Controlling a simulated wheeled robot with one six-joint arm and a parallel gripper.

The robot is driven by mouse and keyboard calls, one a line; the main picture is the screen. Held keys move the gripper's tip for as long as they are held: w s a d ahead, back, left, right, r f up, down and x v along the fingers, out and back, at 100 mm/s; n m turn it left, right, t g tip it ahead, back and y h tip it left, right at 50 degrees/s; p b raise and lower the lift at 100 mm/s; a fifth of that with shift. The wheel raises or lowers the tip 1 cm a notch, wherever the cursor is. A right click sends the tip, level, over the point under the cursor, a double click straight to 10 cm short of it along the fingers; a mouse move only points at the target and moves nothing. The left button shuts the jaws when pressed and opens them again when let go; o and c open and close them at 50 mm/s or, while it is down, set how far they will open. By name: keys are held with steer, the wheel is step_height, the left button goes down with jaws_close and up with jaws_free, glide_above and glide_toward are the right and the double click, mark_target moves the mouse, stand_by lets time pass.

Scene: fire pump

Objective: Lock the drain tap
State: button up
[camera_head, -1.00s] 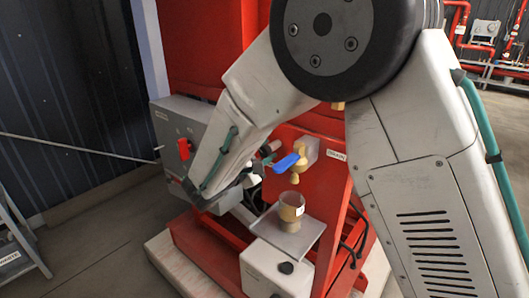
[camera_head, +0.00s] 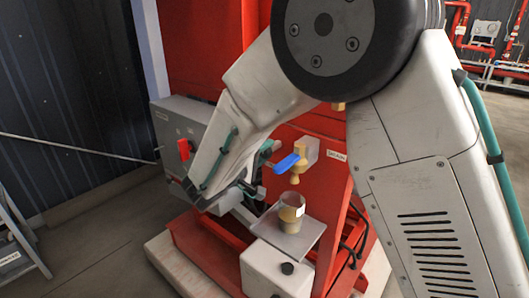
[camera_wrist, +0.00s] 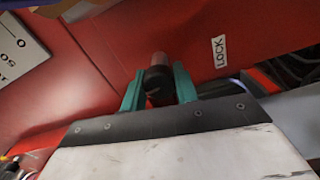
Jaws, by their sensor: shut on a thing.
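The drain tap is a brass tap (camera_head: 299,166) with a blue lever (camera_head: 286,164), on a red panel beside a small label. The lever points down and to the left. My gripper (camera_wrist: 158,84) has teal fingers on either side of a dark round knob (camera_wrist: 157,82) in the wrist view and is shut on it. The knob stands at the red surface, left of a white LOCK label (camera_wrist: 220,51). In the head view my arm mostly hides the gripper, left of the tap.
A clear cup (camera_head: 291,207) with yellowish liquid stands on a metal plate under the tap, above a white box (camera_head: 274,268). A grey control box (camera_head: 172,120) with a red switch is at the left.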

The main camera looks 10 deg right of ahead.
steer(key=shift+m, duration=0.7)
steer(key=o, duration=1)
steer(key=v, duration=0.8)
